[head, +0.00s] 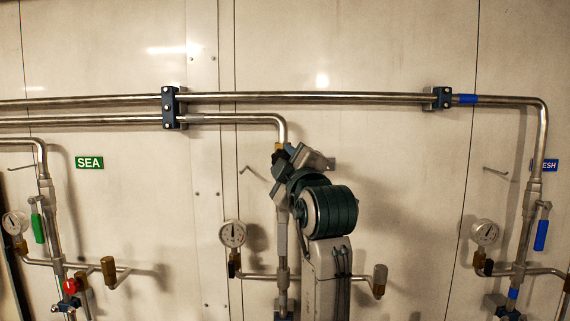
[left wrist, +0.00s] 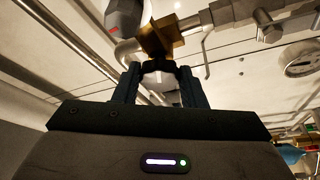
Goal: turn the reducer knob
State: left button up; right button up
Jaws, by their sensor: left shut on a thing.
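The brass reducer body (head: 280,146) sits on the middle pipe drop, just below the elbow. It also shows in the left wrist view (left wrist: 163,36), with the dark reducer knob (left wrist: 157,67) beneath it. My left gripper (left wrist: 158,76) is shut on this knob, one finger on each side. In the head view my left gripper (head: 282,160) is at the pipe just under the brass body, and my wrist and arm hide much of it. The knob cannot be made out clearly there. My right gripper is not in view.
Steel pipes cross the wall, held by dark clamps (head: 170,107) and (head: 441,98). A gauge (head: 232,234) hangs left of the middle pipe. A green-handled valve (head: 38,228) and a blue-handled valve (head: 541,234) stand further out. Bare wall lies right of my arm.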

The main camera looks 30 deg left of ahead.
pick_arm(q)
jog(key=o, duration=1)
